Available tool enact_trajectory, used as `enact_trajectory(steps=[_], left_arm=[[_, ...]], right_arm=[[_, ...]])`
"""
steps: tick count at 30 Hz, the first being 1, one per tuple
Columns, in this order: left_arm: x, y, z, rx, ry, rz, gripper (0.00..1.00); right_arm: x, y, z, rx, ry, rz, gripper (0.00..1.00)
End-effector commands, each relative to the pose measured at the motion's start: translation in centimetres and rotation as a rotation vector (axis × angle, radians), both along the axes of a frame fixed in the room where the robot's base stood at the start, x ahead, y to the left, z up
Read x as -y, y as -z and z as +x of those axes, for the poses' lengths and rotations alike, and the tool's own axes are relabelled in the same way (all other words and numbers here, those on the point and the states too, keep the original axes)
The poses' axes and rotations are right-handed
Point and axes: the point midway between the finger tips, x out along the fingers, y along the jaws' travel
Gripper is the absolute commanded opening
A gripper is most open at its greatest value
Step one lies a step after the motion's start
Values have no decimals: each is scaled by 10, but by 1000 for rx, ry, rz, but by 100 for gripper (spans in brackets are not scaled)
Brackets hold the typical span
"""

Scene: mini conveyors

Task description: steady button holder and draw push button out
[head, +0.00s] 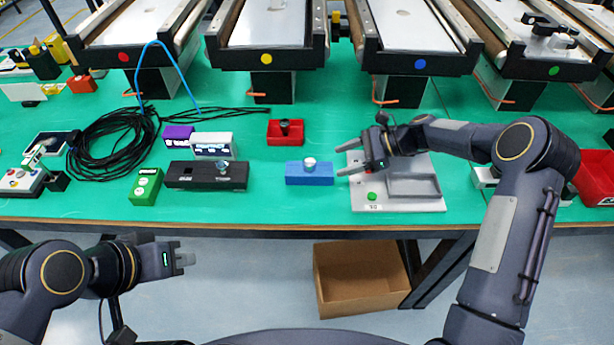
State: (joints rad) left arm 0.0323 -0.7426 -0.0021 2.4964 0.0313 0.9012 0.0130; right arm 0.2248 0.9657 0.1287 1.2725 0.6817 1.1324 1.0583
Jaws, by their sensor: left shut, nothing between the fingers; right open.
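A blue block (309,178), likely the button holder, sits on the green bench with a silver round-topped piece (310,163), likely the push button, upright in its top. My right gripper (341,161) is open and empty. Its fingers point left toward the silver piece from the right, apart from it, over the left part of a grey tray. My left gripper (190,260) is shut and empty, in front of the bench edge, well to the lower left of the blue block. Neither gripper touches the block.
The grey tray (415,205) bears a green button (372,197). A black block (200,184) with a knob stands left of the blue block, and a red bin (272,138) behind it. A coiled black cable (100,150) lies left. A cardboard box (345,300) stands below the bench.

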Motion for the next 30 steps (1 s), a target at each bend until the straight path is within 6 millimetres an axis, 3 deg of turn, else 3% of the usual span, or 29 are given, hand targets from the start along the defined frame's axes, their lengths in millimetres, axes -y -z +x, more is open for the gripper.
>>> enact_trajectory(steps=[18,30], left_arm=[[0,31,0,0,0,0,0],[0,35,0,0,0,0,0]], right_arm=[[-70,40,-1,0,-4,-1,65],[-86,47,0,1,-2,-1,65]])
